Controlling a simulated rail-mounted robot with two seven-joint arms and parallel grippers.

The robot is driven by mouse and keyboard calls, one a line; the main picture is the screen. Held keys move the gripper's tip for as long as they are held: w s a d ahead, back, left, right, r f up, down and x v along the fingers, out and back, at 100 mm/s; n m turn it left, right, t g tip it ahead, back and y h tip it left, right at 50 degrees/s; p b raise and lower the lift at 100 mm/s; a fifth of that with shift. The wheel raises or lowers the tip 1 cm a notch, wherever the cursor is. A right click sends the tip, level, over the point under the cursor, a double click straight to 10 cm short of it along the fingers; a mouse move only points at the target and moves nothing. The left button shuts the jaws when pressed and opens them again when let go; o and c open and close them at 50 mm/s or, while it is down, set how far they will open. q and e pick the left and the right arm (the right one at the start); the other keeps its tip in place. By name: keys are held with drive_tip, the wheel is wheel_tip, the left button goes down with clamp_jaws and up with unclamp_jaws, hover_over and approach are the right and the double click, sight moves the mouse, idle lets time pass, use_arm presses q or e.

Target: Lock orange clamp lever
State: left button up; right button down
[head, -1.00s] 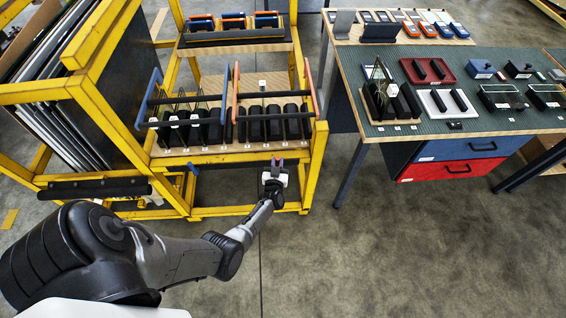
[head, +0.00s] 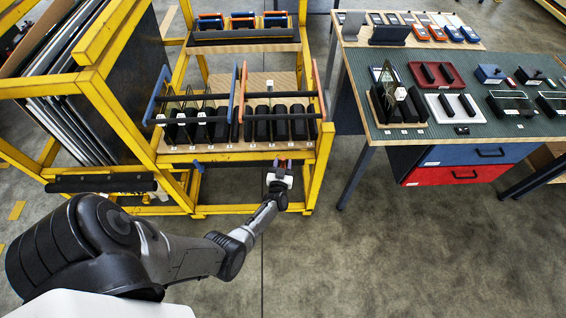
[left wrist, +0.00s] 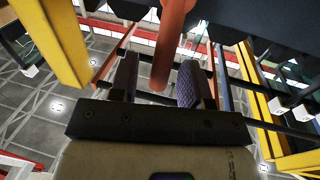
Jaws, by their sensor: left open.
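The orange clamp lever (left wrist: 172,45) hangs down in the left wrist view, between the two dark fingers of my left gripper (left wrist: 158,68). The fingers are open, one on each side, and I see no clear grip. In the head view my left gripper (head: 281,164) is just below the front edge of the yellow trolley's shelf (head: 240,155), towards its right end. There the lever is small and largely hidden by the gripper. A blue lever (head: 197,167) sits under the same edge farther left. My right gripper is not in view.
Black parts stand in rows on the shelf, under a blue bar frame (head: 156,95) and an orange one (head: 317,88). The yellow right post (head: 320,165) is close to the gripper. A workbench (head: 400,150) with drawers stands right. The floor in front is clear.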

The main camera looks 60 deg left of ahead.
use_arm(q)
drive_tip(key=p+v, duration=0.2)
drive_tip(key=v, duration=1.1)
drive_tip(key=shift+s, duration=0.1)
